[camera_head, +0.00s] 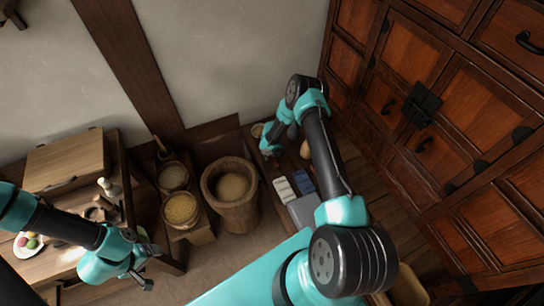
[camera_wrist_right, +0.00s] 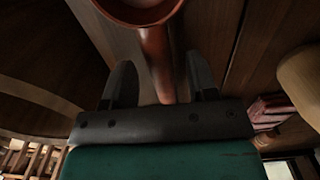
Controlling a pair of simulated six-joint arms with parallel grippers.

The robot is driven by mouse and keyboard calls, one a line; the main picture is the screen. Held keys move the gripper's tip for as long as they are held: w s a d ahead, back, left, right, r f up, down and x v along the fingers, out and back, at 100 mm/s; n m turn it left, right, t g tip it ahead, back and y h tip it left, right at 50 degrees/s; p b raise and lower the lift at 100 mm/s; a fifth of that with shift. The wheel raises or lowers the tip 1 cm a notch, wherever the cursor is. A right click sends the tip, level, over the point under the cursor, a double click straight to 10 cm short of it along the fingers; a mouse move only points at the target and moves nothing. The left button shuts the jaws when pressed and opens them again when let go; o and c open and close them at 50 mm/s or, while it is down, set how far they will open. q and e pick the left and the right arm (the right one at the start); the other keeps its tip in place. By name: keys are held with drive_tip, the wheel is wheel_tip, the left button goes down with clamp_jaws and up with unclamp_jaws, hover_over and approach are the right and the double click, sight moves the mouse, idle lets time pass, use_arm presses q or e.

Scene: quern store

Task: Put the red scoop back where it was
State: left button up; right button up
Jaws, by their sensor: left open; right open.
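The red scoop shows in the right wrist view, with its reddish-brown bowl at the top edge and its handle (camera_wrist_right: 157,62) running down between the fingers of my right gripper (camera_wrist_right: 160,82). The fingers stand apart on either side of the handle, with a gap on both sides. In the head view my right gripper (camera_head: 271,148) is low over the far end of a narrow bench by the wall, and I cannot make out the scoop clearly there. My left gripper (camera_head: 150,268) is open and empty beside the right edge of the left table.
The left table holds a wooden box (camera_head: 66,160), a white bottle (camera_head: 109,187) and a plate (camera_head: 22,246) of coloured balls. Grain tubs (camera_head: 181,209) and a large wooden mortar (camera_head: 236,214) stand in the middle. Small packets (camera_head: 284,190) lie on the bench (camera_head: 267,167). A drawer cabinet (camera_head: 450,110) closes the right.

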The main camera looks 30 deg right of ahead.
wheel_tip(320, 180, up, 16)
drive_tip(key=shift+r, duration=0.2)
idle(0.4)
drive_tip(key=s+a+r+m+y, duration=0.1)
drive_tip(key=s+a+m+y, duration=0.3)
drive_tip(key=s+a+m, duration=1.1)
drive_tip(key=s+a+r+m, duration=0.1)
drive_tip(key=s+m, duration=0.4)
drive_tip(key=m, duration=0.5)
drive_tip(key=s+a+r+m, duration=0.2)
drive_tip(key=s+r+m, duration=0.2)
drive_tip(key=m, duration=0.7)
drive_tip(key=shift+s+a+t, duration=0.2)
drive_tip(key=shift+s+t, duration=0.2)
drive_tip(key=shift+s, duration=0.35)
